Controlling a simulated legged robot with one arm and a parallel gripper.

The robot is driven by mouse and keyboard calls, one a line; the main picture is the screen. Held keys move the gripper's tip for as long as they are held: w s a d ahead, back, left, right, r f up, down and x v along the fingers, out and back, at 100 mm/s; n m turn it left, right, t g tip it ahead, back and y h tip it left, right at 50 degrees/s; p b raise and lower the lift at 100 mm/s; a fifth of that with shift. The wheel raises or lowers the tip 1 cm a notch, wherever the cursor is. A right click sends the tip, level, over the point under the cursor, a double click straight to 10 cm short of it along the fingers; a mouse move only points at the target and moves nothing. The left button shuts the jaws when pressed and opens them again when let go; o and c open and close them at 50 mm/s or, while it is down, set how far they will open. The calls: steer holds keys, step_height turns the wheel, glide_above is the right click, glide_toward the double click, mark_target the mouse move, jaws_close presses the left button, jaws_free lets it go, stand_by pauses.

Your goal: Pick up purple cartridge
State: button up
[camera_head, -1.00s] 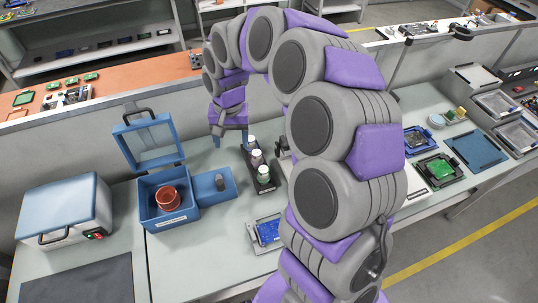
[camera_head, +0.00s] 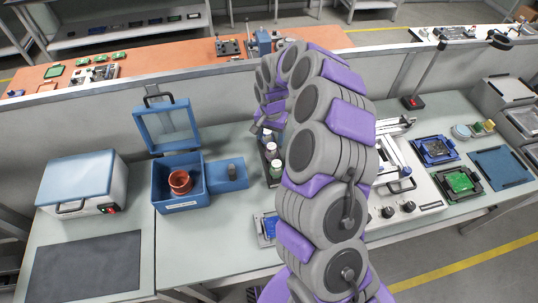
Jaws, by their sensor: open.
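A dark narrow rack (camera_head: 264,158) on the bench holds a short row of capped cartridges. The middle one, the purple cartridge (camera_head: 271,151), looks pale purple with a white cap. A green-tinted cartridge (camera_head: 276,169) stands in front of it and a bluish one (camera_head: 267,136) behind it. My gripper (camera_head: 268,121) is open at the far end of my curled arm, above the back end of the rack. It is small and partly hidden by my arm, and I see nothing held in it.
A blue open-lidded box (camera_head: 158,196) with a copper-red coil (camera_head: 180,182) stands left of the rack, with a blue block (camera_head: 228,175) between them. A white lidded machine (camera_head: 82,183) is farther left. White equipment (camera_head: 425,196) lies right of my arm.

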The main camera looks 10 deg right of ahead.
mark_target(273, 145)
steer(key=d+f, duration=0.1)
steer(key=f, duration=0.2)
steer(key=shift+d, duration=0.4)
steer(key=shift+w+a+f+b, duration=0.25)
steer(key=shift+a+f+b, duration=0.1)
steer(key=shift+a+f, duration=0.45)
steer(key=f, duration=0.3)
steer(key=shift+w+f+b, duration=0.25)
steer(key=shift+w+b, duration=0.1)
steer(key=shift+b, duration=0.05)
steer(key=shift+d+f, duration=0.2)
steer(key=shift+d, duration=0.1)
steer(key=shift+d+r, duration=0.1)
steer(key=shift+d, duration=0.35)
steer(key=shift+a, duration=0.1)
steer(key=shift+c, duration=1.3)
steer(key=shift+a, duration=0.65)
steer(key=c, duration=0.5)
steer(key=shift+d, duration=0.45)
jaws_close()
